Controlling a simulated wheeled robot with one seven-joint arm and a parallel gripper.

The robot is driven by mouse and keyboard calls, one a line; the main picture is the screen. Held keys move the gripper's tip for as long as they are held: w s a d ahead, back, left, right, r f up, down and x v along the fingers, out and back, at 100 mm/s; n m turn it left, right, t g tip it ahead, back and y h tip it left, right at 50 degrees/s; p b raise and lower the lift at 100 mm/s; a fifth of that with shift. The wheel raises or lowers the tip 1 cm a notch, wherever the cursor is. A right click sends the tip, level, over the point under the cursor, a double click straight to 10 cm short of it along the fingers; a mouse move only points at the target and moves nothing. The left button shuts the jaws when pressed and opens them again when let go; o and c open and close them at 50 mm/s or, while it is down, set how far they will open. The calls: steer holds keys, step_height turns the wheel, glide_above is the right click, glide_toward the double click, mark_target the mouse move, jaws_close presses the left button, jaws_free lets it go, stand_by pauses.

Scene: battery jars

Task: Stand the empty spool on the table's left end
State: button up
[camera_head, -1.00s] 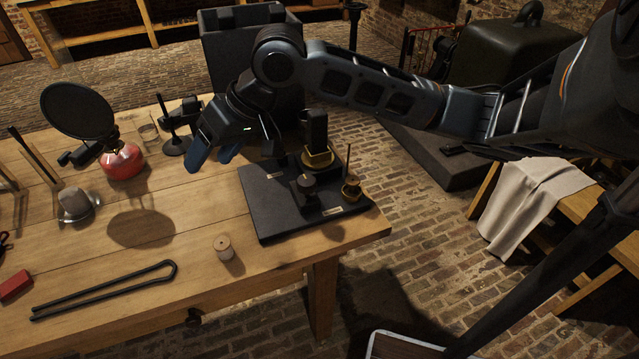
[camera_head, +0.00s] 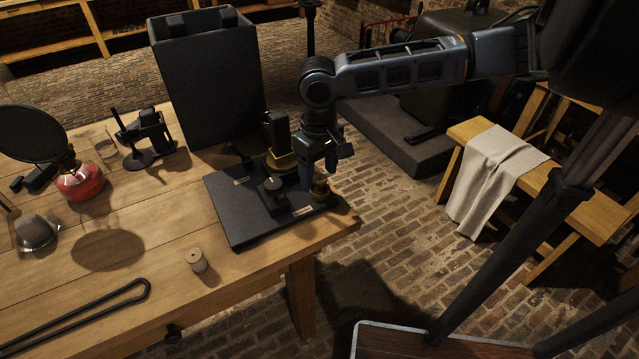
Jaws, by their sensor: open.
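A small pale wooden spool-like piece (camera_head: 198,262) stands upright on the table near its front edge, left of the black board (camera_head: 236,222). A small brownish-yellow piece (camera_head: 320,192) sits at the board's right front corner; I cannot tell which of the two is the empty spool. My gripper (camera_head: 318,171) is open and points down just above the corner piece, with its fingers around or close over it. The fingers partly hide that piece, and contact cannot be made out. The wooden table (camera_head: 150,285) runs off the picture's left side.
A dark knob (camera_head: 273,184) and a black block on a brass ring (camera_head: 281,160) stand on the board close to my gripper. A tall black box (camera_head: 205,80) is behind. A red burner (camera_head: 80,182), a round dark disc (camera_head: 28,134) and a bent black rod (camera_head: 80,312) occupy the left.

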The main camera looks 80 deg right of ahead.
steer(key=shift+f, duration=1.3)
steer(key=shift+c, duration=0.4)
steer(key=c, duration=1.1)
steer(key=shift+r, duration=0.15)
